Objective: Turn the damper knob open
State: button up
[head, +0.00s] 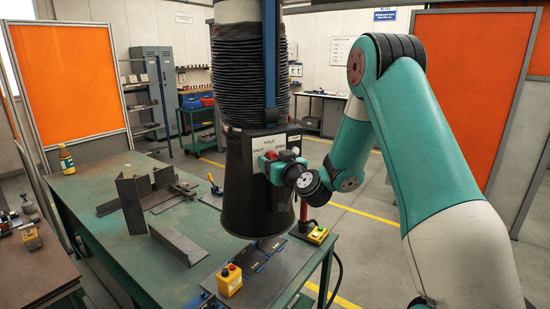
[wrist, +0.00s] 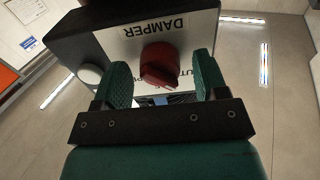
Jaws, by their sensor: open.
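The red damper knob (wrist: 160,64) sits on a white plate marked DAMPER (wrist: 139,36) on a dark box in the wrist view, where the lettering is upside down. My gripper (wrist: 162,68) is open, with one green finger on each side of the knob. I cannot tell whether the fingers touch it. The knob's exact pointing direction is unclear.
A pale round button (wrist: 90,74) is beside the plate. Below the hood is a green bench (head: 95,235) with steel plates (head: 178,243) and a yellow button box (head: 229,281). Another yellow box (head: 318,235) is at its right end. Orange screens (head: 75,80) stand around.

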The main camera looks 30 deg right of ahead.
jog(key=shift+c, duration=0.4)
jog(key=c, duration=0.8)
jog(key=shift+c, duration=0.2)
jog(key=shift+m, duration=0.3)
jog(key=m+b, duration=0.1)
jog(key=m, duration=0.2)
jog(key=shift+m, duration=0.3)
jog(key=m, duration=0.4)
jog(key=shift+m, duration=0.3)
jog(key=m, duration=0.4)
jog(key=shift+m, duration=0.3)
jog(key=shift+m+p, duration=0.65)
jog(key=shift+m, duration=1.55)
